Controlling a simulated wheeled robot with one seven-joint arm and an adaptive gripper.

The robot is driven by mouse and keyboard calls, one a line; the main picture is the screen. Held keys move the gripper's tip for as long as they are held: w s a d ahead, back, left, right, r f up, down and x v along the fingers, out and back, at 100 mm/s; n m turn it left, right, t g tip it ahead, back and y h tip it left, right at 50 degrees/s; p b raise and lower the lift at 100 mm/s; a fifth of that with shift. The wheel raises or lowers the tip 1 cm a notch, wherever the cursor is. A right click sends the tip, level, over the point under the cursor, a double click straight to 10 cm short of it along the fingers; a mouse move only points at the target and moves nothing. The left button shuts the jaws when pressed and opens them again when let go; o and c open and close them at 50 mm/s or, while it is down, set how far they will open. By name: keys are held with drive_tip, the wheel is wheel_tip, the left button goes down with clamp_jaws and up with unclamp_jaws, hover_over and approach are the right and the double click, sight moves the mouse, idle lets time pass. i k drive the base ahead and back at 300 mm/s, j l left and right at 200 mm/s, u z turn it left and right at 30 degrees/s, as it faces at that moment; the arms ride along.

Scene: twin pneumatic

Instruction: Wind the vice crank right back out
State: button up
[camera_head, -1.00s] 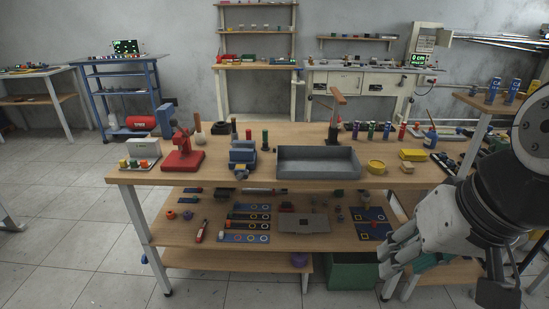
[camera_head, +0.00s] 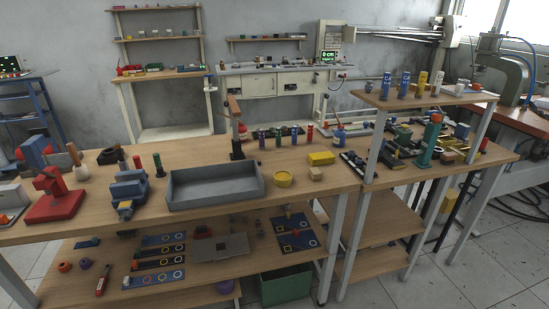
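A small blue vice (camera_head: 128,188) stands on the wooden workbench (camera_head: 330,195), left of the grey tray and right of the red press. Its near end points towards the bench's front edge. The crank is too small to make out clearly at this distance, so I cannot tell how far it is wound. My gripper is not in view now.
A red press (camera_head: 54,198) stands left of the vice. A grey open tray (camera_head: 215,190) lies close on its right. A yellow round dish (camera_head: 283,179) and a yellow block (camera_head: 321,158) sit farther right. A raised shelf (camera_head: 425,97) holds several canisters. Floor is clear at lower right.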

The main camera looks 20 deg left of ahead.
sight(126, 216)
drive_tip(key=i+j+z, duration=0.1)
drive_tip(key=z, duration=0.2)
drive_tip(key=u, duration=0.4)
drive_tip(key=i+j+u, duration=0.1)
drive_tip(key=u, duration=0.75)
drive_tip(key=i+u, duration=0.1)
drive_tip(key=u, duration=0.75)
drive_tip(key=i+l+u, duration=0.1)
drive_tip(key=u, duration=0.35)
